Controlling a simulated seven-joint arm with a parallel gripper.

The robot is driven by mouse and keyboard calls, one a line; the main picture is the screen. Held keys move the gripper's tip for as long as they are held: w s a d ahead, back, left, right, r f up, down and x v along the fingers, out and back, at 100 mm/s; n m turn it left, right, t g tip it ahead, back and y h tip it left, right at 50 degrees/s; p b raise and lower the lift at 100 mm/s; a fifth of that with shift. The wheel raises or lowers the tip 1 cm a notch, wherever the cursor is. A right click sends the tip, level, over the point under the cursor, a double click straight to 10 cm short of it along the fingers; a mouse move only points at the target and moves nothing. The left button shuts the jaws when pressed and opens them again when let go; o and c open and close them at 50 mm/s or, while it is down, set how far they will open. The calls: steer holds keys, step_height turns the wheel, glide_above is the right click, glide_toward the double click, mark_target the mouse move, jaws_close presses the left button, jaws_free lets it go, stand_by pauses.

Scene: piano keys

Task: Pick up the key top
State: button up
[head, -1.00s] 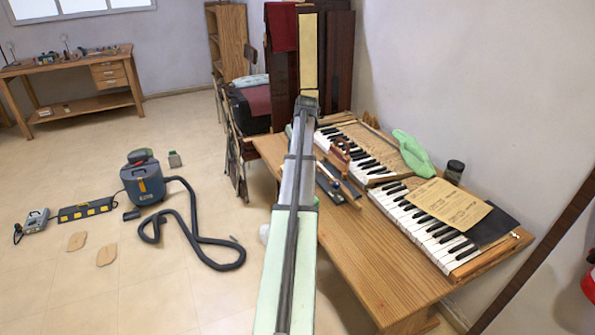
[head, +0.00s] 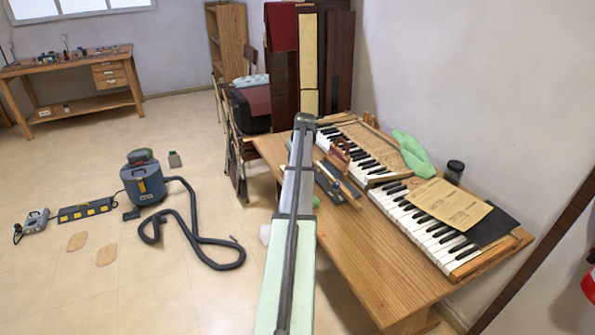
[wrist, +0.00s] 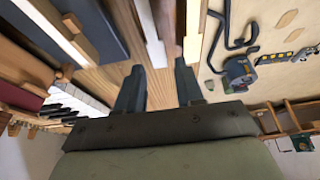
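My gripper (wrist: 158,67) is open in the wrist view, with two dark fingers apart and nothing between them. Beyond the fingertips is the brown wooden table top (wrist: 105,78). A long white strip (wrist: 152,35) with a stepped end lies ahead of the fingers. Either may be the key top; I cannot tell which. In the head view my arm hides part of the table, and the fingers cannot be made out.
The keyboard (head: 455,250) lies along the table's wall side, with a brown sheet (head: 450,205), a green cloth (head: 413,155) and a dark jar (head: 454,171) on or beside it. Several tools (head: 338,185) lie near my arm. The table's front right is bare. A vacuum cleaner (head: 143,180) stands on the floor.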

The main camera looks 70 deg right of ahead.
steer(key=x, duration=0.3)
steer(key=shift+w+d, duration=0.2)
steer(key=shift+d, duration=0.2)
steer(key=shift+w+d+f, duration=0.15)
steer(key=shift+f, duration=0.45)
steer(key=shift+c, duration=0.5)
jaws_close()
